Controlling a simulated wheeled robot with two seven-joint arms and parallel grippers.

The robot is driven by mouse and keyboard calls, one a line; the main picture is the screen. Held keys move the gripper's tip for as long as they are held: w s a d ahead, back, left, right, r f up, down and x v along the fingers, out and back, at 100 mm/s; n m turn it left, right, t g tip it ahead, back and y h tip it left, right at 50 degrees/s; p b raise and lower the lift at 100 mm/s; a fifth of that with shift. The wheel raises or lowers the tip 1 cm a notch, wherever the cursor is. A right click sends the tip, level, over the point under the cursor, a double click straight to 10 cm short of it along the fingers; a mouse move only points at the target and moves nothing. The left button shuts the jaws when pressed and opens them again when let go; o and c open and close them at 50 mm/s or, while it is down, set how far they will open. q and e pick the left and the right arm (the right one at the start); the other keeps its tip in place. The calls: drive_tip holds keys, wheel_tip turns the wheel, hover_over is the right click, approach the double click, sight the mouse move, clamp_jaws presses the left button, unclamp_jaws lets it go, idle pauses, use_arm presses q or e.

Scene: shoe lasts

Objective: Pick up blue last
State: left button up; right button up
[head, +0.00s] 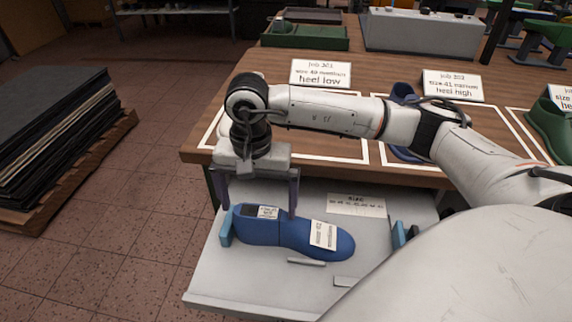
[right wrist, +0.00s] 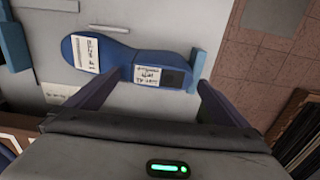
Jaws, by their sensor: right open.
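The blue last (head: 285,231) lies on its side or sole on a pale grey tray (head: 215,285), with white labels on it. Its narrower end is at the left against a light blue block (head: 227,227); its rounded end points right. My right gripper (head: 259,206) is open and points down above the narrower end, one finger on each side along its length. In the right wrist view the last (right wrist: 118,52) lies just ahead of the open fingers (right wrist: 158,78). Contact cannot be told. My left gripper is not in view.
A wooden table (head: 205,155) stands behind, with white-outlined areas and job cards (head: 320,73). Another blue last (head: 402,93) there is partly hidden by my arm; a green last (head: 552,128) is at right. A second light blue block (head: 400,236) and a paper label (head: 357,206) are on the tray.

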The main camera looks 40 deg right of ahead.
idle(0.4)
drive_tip(key=shift+a, duration=0.1)
drive_tip(key=c, duration=2)
drive_tip(key=shift+c, duration=0.2)
